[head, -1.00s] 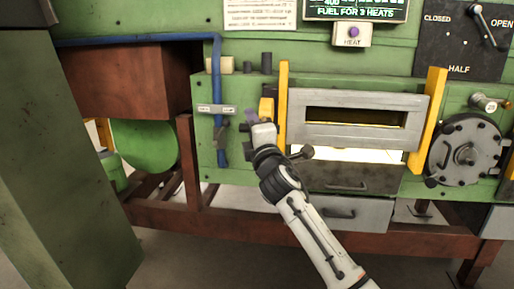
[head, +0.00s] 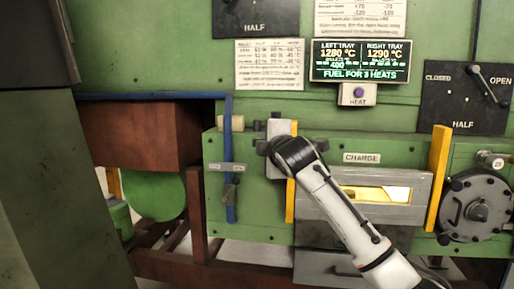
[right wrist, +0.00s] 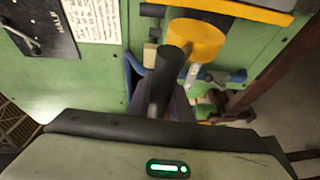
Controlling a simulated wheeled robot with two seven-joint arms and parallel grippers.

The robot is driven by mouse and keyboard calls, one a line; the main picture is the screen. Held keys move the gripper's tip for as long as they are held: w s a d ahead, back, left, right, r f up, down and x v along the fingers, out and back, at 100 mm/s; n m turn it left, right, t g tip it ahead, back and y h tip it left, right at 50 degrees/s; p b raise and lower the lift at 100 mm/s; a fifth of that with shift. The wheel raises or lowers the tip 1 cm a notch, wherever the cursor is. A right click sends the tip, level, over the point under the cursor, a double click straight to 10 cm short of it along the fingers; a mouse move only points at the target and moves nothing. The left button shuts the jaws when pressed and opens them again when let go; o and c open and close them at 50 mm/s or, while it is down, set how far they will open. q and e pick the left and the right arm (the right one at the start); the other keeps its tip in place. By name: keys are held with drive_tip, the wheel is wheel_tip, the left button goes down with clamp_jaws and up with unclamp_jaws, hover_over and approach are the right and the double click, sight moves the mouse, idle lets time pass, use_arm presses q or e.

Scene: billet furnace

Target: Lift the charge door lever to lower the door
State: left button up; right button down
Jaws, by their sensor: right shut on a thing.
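The charge door (head: 412,214) is a grey plate between two yellow guides, with a slot window glowing bright. The CHARGE label is uncovered above it, and no bright gap shows along its visible lower edge. My right gripper (head: 274,130) is at the door's upper left, beside the left guide. In the right wrist view, the black lever grip (right wrist: 172,62) stands between the fingers of my right gripper (right wrist: 168,100), which are shut on it. A yellow round hub (right wrist: 196,42) is beside the grip. In the head view, my gripper and arm hide the lever. My left gripper is out of view.
A blue pipe (head: 229,165) runs down left of the lever. A round flanged cover (head: 477,211) is at the right. A HEAT button box (head: 358,94) and a lit display (head: 360,60) are above. A dark position plate (head: 465,98) with a handle is upper right.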

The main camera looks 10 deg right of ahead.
drive_tip(key=shift+w+d+r+g, duration=0.2)
drive_tip(key=shift+w+d+g, duration=0.1)
drive_tip(key=shift+d, duration=0.1)
idle(0.4)
drive_tip(key=shift+d, duration=0.1)
idle(0.3)
drive_tip(key=c, duration=1.8)
unclamp_jaws()
drive_tip(key=shift+o, duration=0.9)
drive_tip(key=shift+w, duration=0.15)
drive_tip(key=shift+r, duration=0.15)
drive_tip(key=shift+a, duration=0.2)
drive_tip(key=s+r+b, duration=0.1)
drive_tip(key=s+b, duration=0.1)
drive_tip(key=s, duration=0.8)
drive_tip(key=shift+s+r, duration=0.15)
drive_tip(key=shift+r, duration=0.2)
